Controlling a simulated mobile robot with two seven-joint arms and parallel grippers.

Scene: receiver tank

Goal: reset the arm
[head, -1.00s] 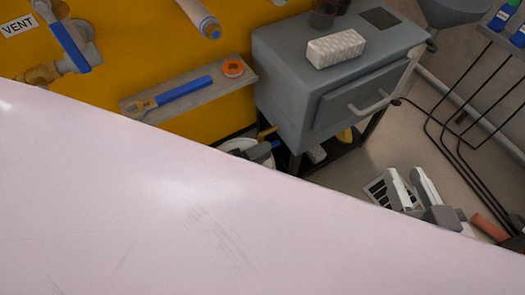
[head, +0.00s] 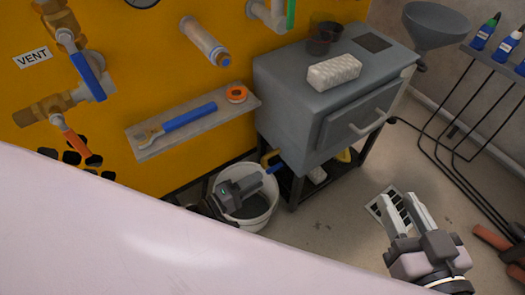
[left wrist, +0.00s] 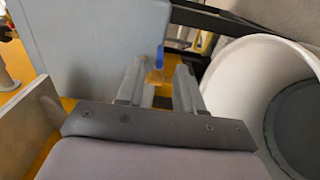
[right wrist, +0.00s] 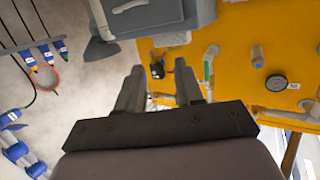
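My left gripper (head: 262,180) is low in the head view, over the white bucket (head: 262,218) beside the grey cabinet. In the left wrist view its two fingers (left wrist: 158,85) stand apart with no object held. A blue-and-yellow item (left wrist: 160,62) shows beyond the gap between them. My right gripper (head: 403,203) is at the lower right of the head view, above the floor. Its fingers are apart and empty, and the gap also shows in the right wrist view (right wrist: 160,85).
The grey cabinet (head: 290,115) carries a white block (head: 334,71). A wire rack with bottles (head: 485,32) stands right. Floor between cabinet and rack is mostly clear.

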